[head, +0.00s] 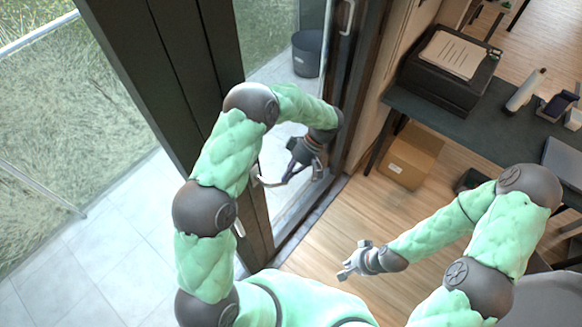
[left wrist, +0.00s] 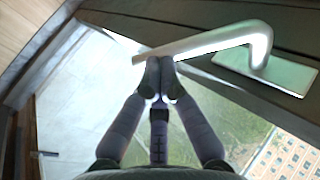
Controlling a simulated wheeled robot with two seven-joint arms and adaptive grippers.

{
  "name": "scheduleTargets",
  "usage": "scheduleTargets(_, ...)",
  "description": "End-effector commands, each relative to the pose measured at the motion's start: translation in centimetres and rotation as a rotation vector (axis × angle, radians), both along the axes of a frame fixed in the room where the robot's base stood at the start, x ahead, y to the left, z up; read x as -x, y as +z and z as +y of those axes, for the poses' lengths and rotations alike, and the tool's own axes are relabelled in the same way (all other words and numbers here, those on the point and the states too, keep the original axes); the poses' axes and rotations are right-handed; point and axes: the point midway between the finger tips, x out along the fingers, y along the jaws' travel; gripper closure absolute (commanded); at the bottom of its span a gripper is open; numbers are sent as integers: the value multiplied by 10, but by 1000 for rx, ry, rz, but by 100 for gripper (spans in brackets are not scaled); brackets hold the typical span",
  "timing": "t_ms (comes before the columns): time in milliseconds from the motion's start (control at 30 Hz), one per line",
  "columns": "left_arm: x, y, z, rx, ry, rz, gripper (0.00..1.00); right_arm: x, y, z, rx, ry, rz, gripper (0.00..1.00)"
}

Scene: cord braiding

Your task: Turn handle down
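The door handle is a silver lever (left wrist: 215,42) on a flat rectangular plate (left wrist: 265,70), fixed to a dark door frame in the left wrist view. The lever looks roughly level along the frame. My left gripper (left wrist: 160,78) has its fingertips close together at the lever's free end; I see nothing between them, and cannot tell whether they touch it. In the head view my left gripper (head: 272,182) is at the dark door (head: 185,75), and the handle is small and partly hidden there. My right gripper (head: 352,262) is open and empty above the wooden floor.
A dark table (head: 450,125) with a printer (head: 445,70) stands at the right, with a cardboard box (head: 410,157) by it. A dark bin (head: 307,52) stands beyond the doorway. The wooden floor (head: 325,230) in the middle is clear.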

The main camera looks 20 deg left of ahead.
Motion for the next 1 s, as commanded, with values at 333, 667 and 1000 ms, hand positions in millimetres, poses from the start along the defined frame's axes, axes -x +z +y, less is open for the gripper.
scheduleTargets(333,15,-22,4,-47,1,130,100,0,-17,0,0,0,0,100)
scheduleTargets(667,29,-37,10,-45,0,126,100,0,-29,0,0,0,0,100)
scheduleTargets(1000,38,-45,13,-45,0,126,100,0,-38,0,0,0,0,100)
